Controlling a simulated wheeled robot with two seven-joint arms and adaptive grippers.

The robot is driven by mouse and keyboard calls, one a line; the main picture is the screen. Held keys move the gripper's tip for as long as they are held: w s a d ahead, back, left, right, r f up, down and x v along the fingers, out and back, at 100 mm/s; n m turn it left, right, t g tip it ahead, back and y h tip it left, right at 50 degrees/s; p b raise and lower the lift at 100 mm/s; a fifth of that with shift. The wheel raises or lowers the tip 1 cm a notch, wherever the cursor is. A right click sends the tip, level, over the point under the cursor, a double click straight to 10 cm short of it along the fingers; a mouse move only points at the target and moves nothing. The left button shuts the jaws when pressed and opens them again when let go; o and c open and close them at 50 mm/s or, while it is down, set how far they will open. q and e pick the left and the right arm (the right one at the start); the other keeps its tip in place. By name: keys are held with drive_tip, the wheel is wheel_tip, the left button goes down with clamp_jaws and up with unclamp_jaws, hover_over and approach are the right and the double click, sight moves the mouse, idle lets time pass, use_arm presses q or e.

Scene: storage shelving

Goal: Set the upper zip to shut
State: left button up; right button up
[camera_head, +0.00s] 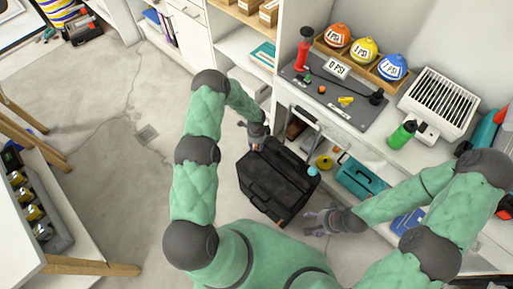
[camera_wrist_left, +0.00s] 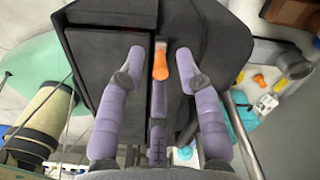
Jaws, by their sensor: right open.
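A black bag (camera_head: 275,182) stands on the floor in front of the shelving in the head view. Its dark side fills the upper middle of the left wrist view (camera_wrist_left: 110,60). An orange pull tab (camera_wrist_left: 160,62) shows on the bag, between my left gripper's fingertips. My left gripper (camera_head: 257,135) is at the bag's far upper edge; in the left wrist view its purple fingers (camera_wrist_left: 163,65) are spread apart, and I cannot tell whether any touches the tab. My right gripper (camera_head: 318,220) is open and empty, just right of the bag's near end. The zip track is not clear.
A white shelf unit stands along the right, with a dark mat (camera_head: 340,95), a green bottle (camera_head: 402,135) and a white heater (camera_head: 440,102) on top. A teal toolbox (camera_head: 360,180) sits lower down. Bare floor (camera_head: 100,110) is clear to the left.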

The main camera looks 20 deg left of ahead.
use_arm(q)
drive_tip(key=shift+f, duration=0.85)
clamp_jaws()
